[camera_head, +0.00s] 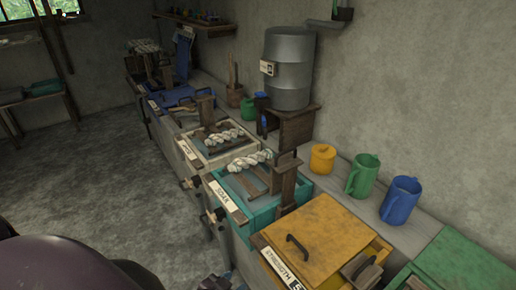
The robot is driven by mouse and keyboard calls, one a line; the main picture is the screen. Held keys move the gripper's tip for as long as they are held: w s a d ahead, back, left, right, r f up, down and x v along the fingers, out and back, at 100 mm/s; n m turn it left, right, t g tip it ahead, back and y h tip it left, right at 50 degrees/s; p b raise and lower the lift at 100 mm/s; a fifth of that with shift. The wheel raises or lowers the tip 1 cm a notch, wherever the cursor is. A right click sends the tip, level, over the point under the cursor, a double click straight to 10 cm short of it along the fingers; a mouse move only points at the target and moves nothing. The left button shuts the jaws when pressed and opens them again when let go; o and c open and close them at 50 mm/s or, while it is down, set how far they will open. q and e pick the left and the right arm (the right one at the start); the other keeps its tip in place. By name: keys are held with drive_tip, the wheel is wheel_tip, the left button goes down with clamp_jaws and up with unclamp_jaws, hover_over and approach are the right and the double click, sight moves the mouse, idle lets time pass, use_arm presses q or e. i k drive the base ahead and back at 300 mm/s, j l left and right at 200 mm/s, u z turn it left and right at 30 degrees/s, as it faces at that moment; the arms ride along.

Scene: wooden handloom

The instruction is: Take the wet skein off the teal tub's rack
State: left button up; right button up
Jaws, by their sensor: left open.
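The teal tub (265,217) stands in the row of tubs along the wall, with a label on its front. A wooden rack (252,184) lies across it. A twisted cream skein (248,161) rests on the rack at the far side of the tub. A wooden upright at the tub's right side stands close to the skein's right end. My left gripper (216,283) shows only in part at the bottom edge, low in front of the tubs and well apart from the skein. It is open; its fingertips are hard to make out. My right gripper is not in view.
A white tub (196,152) behind holds another skein (222,138). A yellow lidded tub (320,238) stands nearer. A yellow canister (323,158), green jug (362,175) and blue jug (400,200) line the wall ledge. A metal drum (289,70) stands behind. Open floor lies left.

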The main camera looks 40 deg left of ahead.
sight(235, 166)
drive_tip(key=u, duration=1.2)
drive_tip(key=i+j+z, duration=0.15)
drive_tip(key=i+j, duration=0.8)
drive_tip(key=j, duration=0.15)
